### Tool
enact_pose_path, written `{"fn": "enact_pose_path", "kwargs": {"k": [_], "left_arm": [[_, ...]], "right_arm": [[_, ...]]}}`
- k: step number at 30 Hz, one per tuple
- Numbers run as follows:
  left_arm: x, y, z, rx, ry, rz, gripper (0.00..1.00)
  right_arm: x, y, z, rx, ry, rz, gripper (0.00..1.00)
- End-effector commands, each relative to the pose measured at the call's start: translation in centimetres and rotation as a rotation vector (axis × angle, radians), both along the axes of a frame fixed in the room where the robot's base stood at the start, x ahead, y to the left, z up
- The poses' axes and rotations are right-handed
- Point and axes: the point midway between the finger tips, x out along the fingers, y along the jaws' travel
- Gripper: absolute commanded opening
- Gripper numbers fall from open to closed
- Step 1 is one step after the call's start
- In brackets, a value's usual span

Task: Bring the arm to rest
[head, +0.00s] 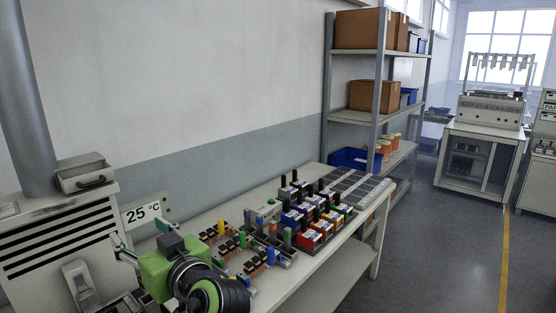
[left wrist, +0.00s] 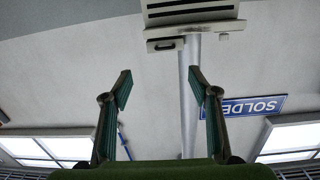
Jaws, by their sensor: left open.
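My left gripper (head: 140,240) is at the lower left of the head view, with a green body and teal finger pads. Its arm wrist is dark with a green ring. It is at the left end of the workbench (head: 316,263), in front of the grey cabinet with the 25 °C sign. In the left wrist view my left gripper (left wrist: 160,88) has its two fingers wide apart and nothing between them. My right gripper is in neither view. No bowl can be made out.
Several small coloured parts and bins (head: 311,222) stand on the bench, with a grey compartment tray (head: 354,187) behind. A grey cabinet (head: 58,243) with a pipe is at the left. Shelving (head: 378,110) stands at the back. The floor at the right (head: 430,260) is clear.

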Motion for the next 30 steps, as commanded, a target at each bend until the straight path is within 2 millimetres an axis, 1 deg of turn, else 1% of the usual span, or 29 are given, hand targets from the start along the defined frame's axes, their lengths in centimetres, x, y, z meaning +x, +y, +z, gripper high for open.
{"fn": "enact_pose_path", "kwargs": {"k": [1, 4, 8, 9, 11, 14, 16, 17, 18, 20, 21, 23, 24, 27, 30], "left_arm": [[-0.1, 0.2, -1.2, -0.005, 0.031, -0.009, 0.55], [-0.2, 0.3, -3.5, -0.019, 0.093, -0.034, 0.55], [-0.6, 0.4, -7.3, -0.041, 0.193, -0.079, 0.55], [-0.9, 0.4, -8.7, -0.05, 0.229, -0.094, 0.55], [-1.3, 0.4, -10.8, -0.063, 0.283, -0.121, 0.55], [-2.6, 0.3, -14.8, -0.091, 0.39, -0.173, 0.55], [-4.0, 0.2, -18.2, -0.115, 0.481, -0.22, 0.55], [-4.8, 0.1, -19.8, -0.127, 0.524, -0.244, 0.55], [-6.1, -0.1, -22.1, -0.145, 0.586, -0.28, 0.55], [-8.4, -0.5, -25.5, -0.176, 0.683, -0.341, 0.55], [-10.1, -0.8, -27.6, -0.197, 0.743, -0.382, 0.55], [-12.8, -1.3, -30.2, -0.228, 0.826, -0.446, 0.55], [-14.5, -1.7, -31.7, -0.248, 0.876, -0.487, 0.55], [-18.4, -2.7, -34.5, -0.293, 0.975, -0.576, 0.55], [-21.9, -3.5, -36.2, -0.328, 1.049, -0.651, 0.55]], "right_arm": [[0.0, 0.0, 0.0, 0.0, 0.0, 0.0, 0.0], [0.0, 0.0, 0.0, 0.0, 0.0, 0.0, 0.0], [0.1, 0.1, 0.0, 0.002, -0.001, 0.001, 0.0], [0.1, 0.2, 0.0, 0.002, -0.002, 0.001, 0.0], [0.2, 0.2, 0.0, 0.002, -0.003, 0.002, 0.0], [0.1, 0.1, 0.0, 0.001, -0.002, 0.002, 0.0], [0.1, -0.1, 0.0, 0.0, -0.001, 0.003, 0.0], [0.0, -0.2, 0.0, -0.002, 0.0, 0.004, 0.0], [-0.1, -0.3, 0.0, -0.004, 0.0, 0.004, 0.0], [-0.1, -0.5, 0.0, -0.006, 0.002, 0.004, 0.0], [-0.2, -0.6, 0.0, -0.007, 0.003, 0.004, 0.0], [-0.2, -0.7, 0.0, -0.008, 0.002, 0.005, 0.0], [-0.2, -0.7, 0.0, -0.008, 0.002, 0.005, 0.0], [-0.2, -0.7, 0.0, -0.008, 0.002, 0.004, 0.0], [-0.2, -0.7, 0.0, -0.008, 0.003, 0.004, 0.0]]}}
